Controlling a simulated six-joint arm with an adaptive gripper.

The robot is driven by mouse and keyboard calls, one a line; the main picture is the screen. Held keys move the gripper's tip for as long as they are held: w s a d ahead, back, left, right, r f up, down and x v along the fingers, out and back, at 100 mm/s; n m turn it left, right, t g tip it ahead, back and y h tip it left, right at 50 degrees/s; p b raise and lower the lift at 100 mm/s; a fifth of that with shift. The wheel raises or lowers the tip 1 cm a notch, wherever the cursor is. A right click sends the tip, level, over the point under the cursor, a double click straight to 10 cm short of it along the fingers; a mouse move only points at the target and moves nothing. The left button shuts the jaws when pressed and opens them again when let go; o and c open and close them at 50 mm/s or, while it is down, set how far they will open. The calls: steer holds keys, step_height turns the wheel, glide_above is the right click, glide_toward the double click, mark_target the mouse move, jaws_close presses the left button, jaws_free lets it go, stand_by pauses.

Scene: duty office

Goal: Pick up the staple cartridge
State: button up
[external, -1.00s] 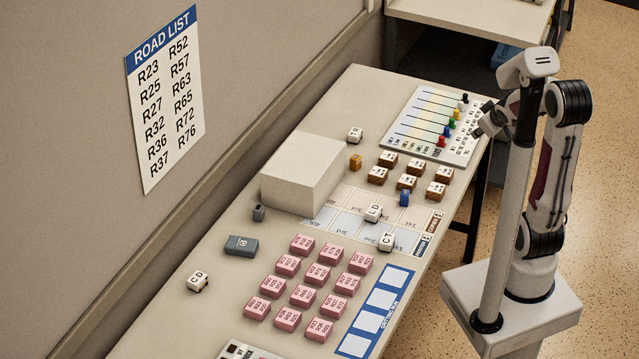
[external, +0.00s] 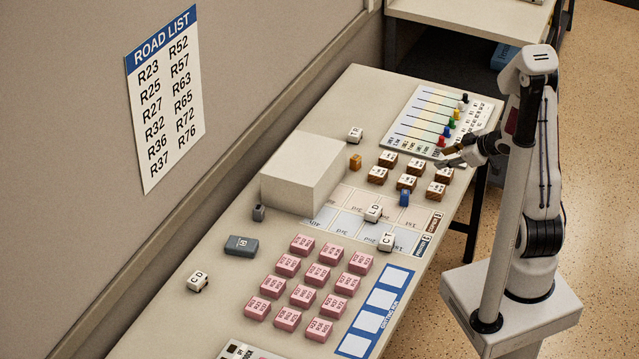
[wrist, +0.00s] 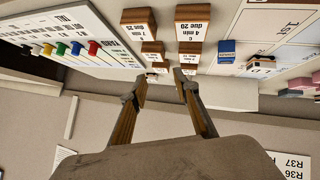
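I cannot tell for certain which thing is the staple cartridge. A flat slate-grey box with a small pale mark (external: 241,246) lies on the table left of the pink blocks. A smaller dark grey piece (external: 259,212) stands near the wall side, by the big white box. My gripper (external: 446,157) is above the table's right side, by the wooden-sided blocks, far from both grey things. In the wrist view my gripper (wrist: 160,85) is open, with nothing between the fingers. Neither grey thing can be made out there.
Wooden-sided label blocks (external: 407,182) and a blue piece (external: 404,198) are near my gripper. A board with coloured pegs (external: 425,125) lies behind. A large white box (external: 304,173) stands mid-table. Several pink blocks (external: 303,296) and white lettered cubes (external: 198,281) lie nearer the front.

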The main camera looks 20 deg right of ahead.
mark_target(405, 197)
steer(key=a+f+y, duration=0.1)
steer(key=s+a+f+y, duration=0.1)
steer(key=f, duration=0.1)
steer(key=s+a+f+n+y, duration=0.1)
steer(key=a, duration=0.1)
steer(key=shift+f+g, duration=0.3)
steer(key=shift+g, duration=0.1)
steer(key=s+a+f+y, duration=0.2)
steer(key=a+y, duration=0.1)
steer(key=shift+s+a+g, duration=0.1)
steer(key=shift+s+g, duration=0.2)
steer(key=shift+s, duration=0.05)
steer(key=shift+s+a+f+n+y, duration=0.1)
steer(key=shift+s+a+n+y, duration=0.2)
steer(key=shift+s+a+y, duration=0.2)
steer(key=shift+x, duration=1.25)
steer(key=shift+f, duration=0.1)
steer(key=shift+x, duration=2.6)
steer(key=shift+d+f, duration=0.1)
steer(key=shift+d, duration=0.05)
